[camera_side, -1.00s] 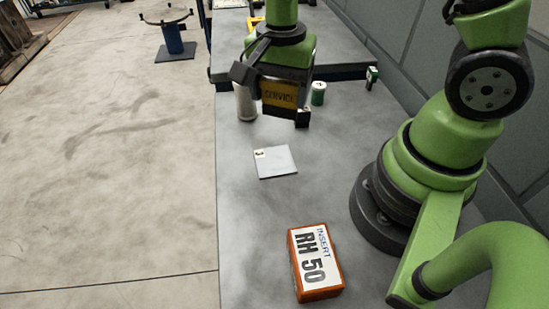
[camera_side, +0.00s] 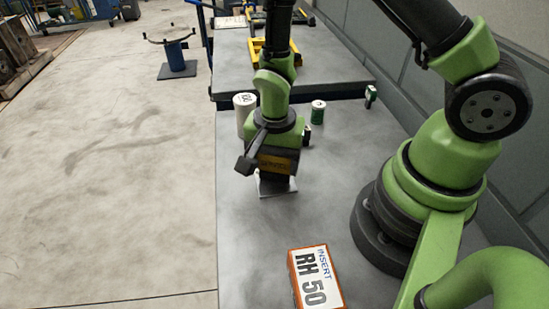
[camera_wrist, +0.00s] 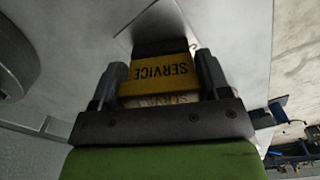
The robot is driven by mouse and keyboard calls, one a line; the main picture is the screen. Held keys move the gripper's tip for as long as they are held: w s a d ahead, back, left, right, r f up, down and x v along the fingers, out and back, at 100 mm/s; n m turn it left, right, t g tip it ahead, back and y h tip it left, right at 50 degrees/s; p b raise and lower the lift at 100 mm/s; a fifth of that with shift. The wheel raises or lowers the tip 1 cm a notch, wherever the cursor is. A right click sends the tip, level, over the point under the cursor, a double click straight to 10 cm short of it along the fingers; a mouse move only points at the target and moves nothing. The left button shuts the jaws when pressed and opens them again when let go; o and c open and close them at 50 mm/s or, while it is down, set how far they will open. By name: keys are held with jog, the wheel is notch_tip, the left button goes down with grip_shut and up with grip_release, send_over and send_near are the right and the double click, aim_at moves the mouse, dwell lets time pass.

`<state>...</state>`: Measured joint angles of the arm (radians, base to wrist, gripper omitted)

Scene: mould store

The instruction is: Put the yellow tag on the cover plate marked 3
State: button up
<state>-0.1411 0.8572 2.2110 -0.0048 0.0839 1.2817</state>
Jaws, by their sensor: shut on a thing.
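My gripper (camera_side: 277,152) is shut on the yellow tag (camera_side: 274,165), with one finger at each side. In the wrist view the tag (camera_wrist: 158,77) reads SERVICE and sits between the fingers of my gripper (camera_wrist: 161,72). A pale square cover plate (camera_side: 283,189) lies on the grey bench directly below the tag. The gripper and tag hide most of it, and I cannot read any number on it. I cannot tell whether the tag touches the plate.
An orange and white box (camera_side: 316,279) marked INSERT RH 50 lies at the front. Behind my gripper stand a white cylinder (camera_side: 242,112) and a green-and-white can (camera_side: 318,112). The bench (camera_side: 245,250) is bare at front left; its left edge drops to the floor.

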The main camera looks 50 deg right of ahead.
jog(key=o, duration=0.9)
jog(key=shift+f, duration=0.1)
jog(key=s+r+n+t+y, duration=0.1)
jog(key=s+r+n+t, duration=0.1)
jog(key=r, duration=0.9)
jog(key=s+r+n+t, duration=0.1)
jog(key=r+n, duration=0.1)
jog(key=r, duration=0.9)
jog(key=s+r+n+t+y, duration=0.1)
jog(key=s+r+n+t, duration=0.3)
jog(key=s+r+n, duration=0.1)
jog(key=shift+s+d+r, duration=0.4)
jog(key=shift+s+r, duration=0.05)
jog(key=shift+s, duration=0.75)
